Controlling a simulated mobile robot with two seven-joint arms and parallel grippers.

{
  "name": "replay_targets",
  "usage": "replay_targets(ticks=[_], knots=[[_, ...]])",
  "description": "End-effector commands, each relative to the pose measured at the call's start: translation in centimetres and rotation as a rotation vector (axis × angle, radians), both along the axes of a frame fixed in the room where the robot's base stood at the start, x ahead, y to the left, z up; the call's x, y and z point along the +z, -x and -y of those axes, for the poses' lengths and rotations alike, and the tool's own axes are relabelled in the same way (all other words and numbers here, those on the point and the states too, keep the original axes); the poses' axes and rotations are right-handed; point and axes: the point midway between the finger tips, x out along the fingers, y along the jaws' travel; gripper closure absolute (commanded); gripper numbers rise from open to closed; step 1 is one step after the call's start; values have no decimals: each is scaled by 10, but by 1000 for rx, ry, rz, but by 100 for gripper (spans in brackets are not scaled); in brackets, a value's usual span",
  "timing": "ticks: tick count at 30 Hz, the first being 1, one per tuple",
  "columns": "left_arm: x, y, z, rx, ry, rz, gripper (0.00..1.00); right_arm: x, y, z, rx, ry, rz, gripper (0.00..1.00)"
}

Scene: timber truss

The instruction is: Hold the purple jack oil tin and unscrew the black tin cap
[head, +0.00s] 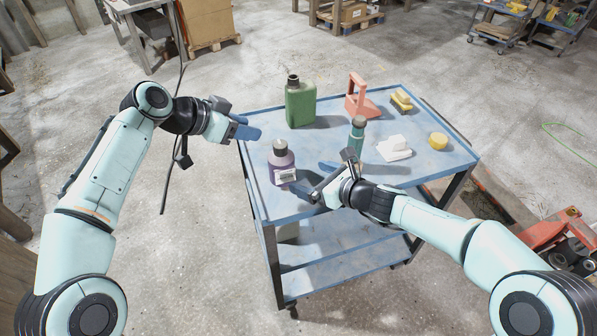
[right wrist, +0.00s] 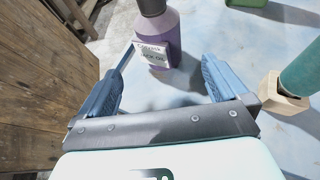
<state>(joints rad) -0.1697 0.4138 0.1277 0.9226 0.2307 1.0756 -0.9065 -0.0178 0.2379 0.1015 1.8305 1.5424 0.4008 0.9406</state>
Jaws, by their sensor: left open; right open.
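The purple jack oil tin (head: 282,168) stands upright near the left edge of the blue table, with a white label low on its side. Its dark cap (head: 280,147) is on top. In the right wrist view the tin (right wrist: 160,35) stands ahead of my right gripper (right wrist: 162,80), between the lines of its open fingers; the cap is cut off or barely shown at the top. In the head view my right gripper (head: 312,182) is beside the tin on its right, open and empty. My left gripper (head: 250,126) is open, above and to the left of the tin, apart from it.
The blue table (head: 325,150) also bears a green canister (head: 300,104), a red-orange container (head: 361,98), a teal bottle (head: 356,138) close to my right gripper, a white item (head: 394,149), a yellow round item (head: 438,140) and yellow-black blocks (head: 401,100).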

Motion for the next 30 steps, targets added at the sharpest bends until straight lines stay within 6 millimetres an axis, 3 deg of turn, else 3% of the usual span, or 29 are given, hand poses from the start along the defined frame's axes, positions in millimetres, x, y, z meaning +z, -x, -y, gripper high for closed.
replay_targets(ticks=[18,30], knots=[[0,0,0,0,0,0,57,-42,-75,-66,1,5,2,0],[0,0,0,0,0,0,57,-48,-85,-74,0,6,1,0]])
